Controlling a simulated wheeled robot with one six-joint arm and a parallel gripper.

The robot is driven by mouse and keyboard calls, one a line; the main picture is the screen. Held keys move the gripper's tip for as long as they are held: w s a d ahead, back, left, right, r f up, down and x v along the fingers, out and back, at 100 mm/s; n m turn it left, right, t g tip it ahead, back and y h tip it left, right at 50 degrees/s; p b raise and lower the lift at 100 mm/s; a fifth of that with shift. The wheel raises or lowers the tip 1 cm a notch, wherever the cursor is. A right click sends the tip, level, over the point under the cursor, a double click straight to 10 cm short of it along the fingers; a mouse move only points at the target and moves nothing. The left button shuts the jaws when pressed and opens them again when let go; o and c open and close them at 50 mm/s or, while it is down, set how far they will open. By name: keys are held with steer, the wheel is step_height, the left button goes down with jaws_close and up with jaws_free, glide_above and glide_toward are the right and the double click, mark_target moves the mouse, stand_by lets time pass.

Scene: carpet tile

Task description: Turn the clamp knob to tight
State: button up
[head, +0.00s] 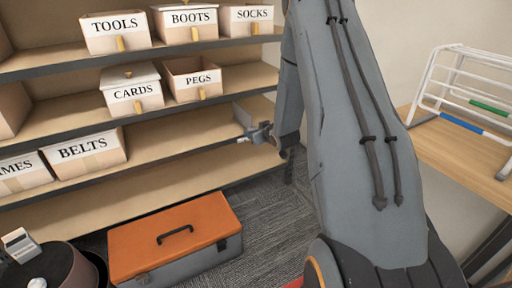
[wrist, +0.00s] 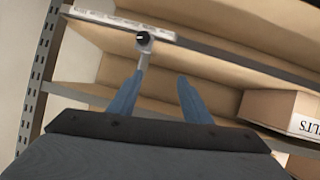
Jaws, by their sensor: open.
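The clamp knob (wrist: 144,38) is a small dark round knob with a white mark, in the upper middle of the wrist view. A light grey stem (wrist: 143,60) runs down from it towards my left finger. A pale strip (wrist: 105,20) lies just behind the knob. My gripper (wrist: 160,82) is open, with its two blue fingers apart and nothing between them. The knob appears beyond the fingertips, nearer the left one. In the head view my gripper (head: 256,131) is at the right end of the middle shelf; the knob cannot be made out clearly there. Whether a finger touches the stem cannot be told.
Shelves hold labelled bins, including CARDS (head: 132,92), PEGS (head: 194,82) and BELTS (head: 86,152). The BELTS bin (wrist: 285,110) is right in the wrist view. An orange-lidded toolbox (head: 175,238) stands on the carpet. A white rack (head: 470,85) is on the right-hand table.

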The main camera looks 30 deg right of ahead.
steer(key=w+d+f+t+y+b, duration=0.15)
steer(key=d+f+t+b, duration=0.4)
steer(key=f, duration=0.55)
steer(key=w+b, duration=0.1)
steer(key=w, duration=0.7)
steer(key=shift+w+d+r+n+b, duration=0.2)
steer(key=shift+d+r+n+b, duration=0.1)
steer(key=shift+n, duration=0.1)
steer(key=shift+g, duration=0.25)
steer(key=c, duration=1)
steer(key=shift+c, duration=0.2)
